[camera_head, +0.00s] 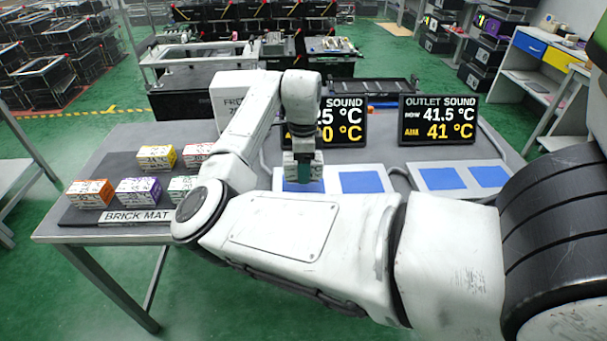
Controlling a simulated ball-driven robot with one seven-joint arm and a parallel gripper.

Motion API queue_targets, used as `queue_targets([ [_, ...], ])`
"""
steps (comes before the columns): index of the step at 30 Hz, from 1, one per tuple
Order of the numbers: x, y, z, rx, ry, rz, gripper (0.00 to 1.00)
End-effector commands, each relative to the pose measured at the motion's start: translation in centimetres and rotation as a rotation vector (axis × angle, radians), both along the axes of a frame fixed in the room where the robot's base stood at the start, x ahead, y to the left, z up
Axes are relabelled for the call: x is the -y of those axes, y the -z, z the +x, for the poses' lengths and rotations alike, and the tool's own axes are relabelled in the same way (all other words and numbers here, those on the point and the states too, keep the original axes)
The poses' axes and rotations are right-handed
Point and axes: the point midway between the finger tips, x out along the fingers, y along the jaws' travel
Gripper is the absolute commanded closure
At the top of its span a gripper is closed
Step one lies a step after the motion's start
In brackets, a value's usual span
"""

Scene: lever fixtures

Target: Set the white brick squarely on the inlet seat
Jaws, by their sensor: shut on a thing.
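My gripper (303,172) points down over the left blue pad of the middle pale plate (335,203). It is shut on a small whitish block, the white brick (317,172), which is mostly covered by the fingers. The brick is over or on that left pad; I cannot tell whether it touches or sits square. The plate's right blue pad (362,182) is bare. A display (345,122) stands behind this plate, its left part hidden by my arm. It reads "SOUND" with the first word covered, so the inlet name is not readable.
The dark brick mat (85,218) at left holds orange (90,193), purple (138,190), yellow (157,157), red (198,153) and green (183,187) marked bricks. The outlet display (437,120) stands behind a right plate with two bare blue pads (440,178). My arm crosses the table front.

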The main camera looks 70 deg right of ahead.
Motion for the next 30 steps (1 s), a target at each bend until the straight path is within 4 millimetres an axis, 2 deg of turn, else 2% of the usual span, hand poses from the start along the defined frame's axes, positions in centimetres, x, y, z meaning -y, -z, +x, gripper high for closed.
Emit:
queue_targets([
  [5, 0.8, 0.9, 0.1, 0.0, 0.002, 0.0, 0.78],
  [12, 0.6, 3.7, 0.1, 0.0, 0.0, 0.001, 0.78],
  [23, 0.7, 4.2, 0.1, 0.0, 0.0, 0.0, 0.78],
  [24, 0.6, 4.1, 0.1, 0.001, 0.0, 0.0, 0.32],
  [30, 0.6, 4.1, 0.1, 0.0, 0.0, 0.0, 0.13],
])
